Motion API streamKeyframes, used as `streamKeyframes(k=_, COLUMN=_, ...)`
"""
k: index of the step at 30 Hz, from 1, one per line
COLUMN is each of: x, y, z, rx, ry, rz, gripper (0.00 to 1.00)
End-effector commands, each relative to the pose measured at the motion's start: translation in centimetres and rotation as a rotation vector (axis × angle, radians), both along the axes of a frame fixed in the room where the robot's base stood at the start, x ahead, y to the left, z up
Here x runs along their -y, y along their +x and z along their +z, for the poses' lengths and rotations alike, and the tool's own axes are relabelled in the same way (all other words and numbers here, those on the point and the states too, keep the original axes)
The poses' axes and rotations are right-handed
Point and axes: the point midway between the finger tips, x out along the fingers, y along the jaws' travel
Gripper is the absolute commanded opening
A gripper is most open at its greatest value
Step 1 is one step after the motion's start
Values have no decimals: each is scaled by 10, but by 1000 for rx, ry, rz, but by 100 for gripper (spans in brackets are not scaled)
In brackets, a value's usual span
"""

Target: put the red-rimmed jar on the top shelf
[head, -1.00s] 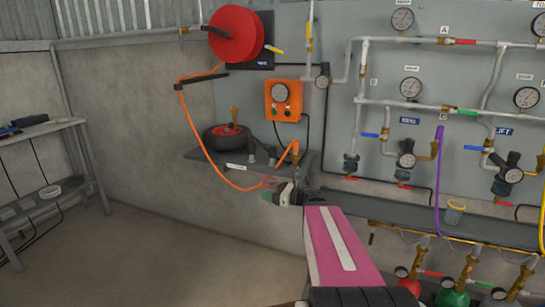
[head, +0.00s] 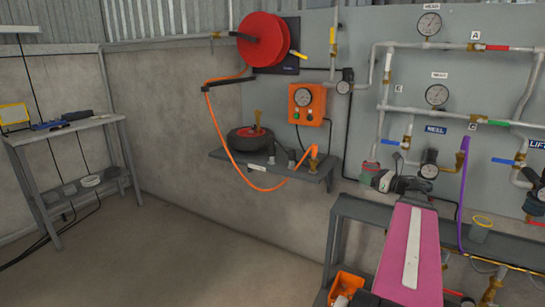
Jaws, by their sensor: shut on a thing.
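My pink-and-white arm reaches up from the lower right, and my gripper (head: 380,178) is in front of the pipe panel. It is shut on a small greenish jar with a red rim (head: 369,167), held in the air left of the bench gauges. The fingers partly hide the jar, and its tilt is hard to tell. A grey shelf rack stands at the far left; its top shelf (head: 95,123) carries a yellow-framed item and dark blue tools. The front right part of this top shelf looks bare.
The rack's lower shelf (head: 112,177) holds several small dishes. A wall ledge (head: 225,155) holds a wheel and fittings, with an orange hose (head: 228,140) looping below it. A yellow-rimmed jar (head: 481,222) is on the grey bench at right. An orange bin (head: 347,283) sits low. Open floor lies between.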

Motion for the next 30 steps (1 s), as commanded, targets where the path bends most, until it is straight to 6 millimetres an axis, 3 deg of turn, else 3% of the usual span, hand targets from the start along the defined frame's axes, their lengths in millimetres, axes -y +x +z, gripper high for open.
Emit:
streamKeyframes(k=1, x=17, y=-3, z=6, rx=1, ry=-1, rz=-16, gripper=43)
streamKeyframes(k=6, x=54, y=-14, z=19, rx=-2, ry=-3, rz=-48, gripper=43)
streamKeyframes(k=13, x=74, y=-21, z=26, rx=-7, ry=-4, rz=-66, gripper=43)
streamKeyframes(k=17, x=65, y=-8, z=26, rx=-7, ry=-4, rz=-65, gripper=43)
streamKeyframes(k=30, x=4, y=70, z=27, rx=-7, ry=-3, rz=-63, gripper=43)
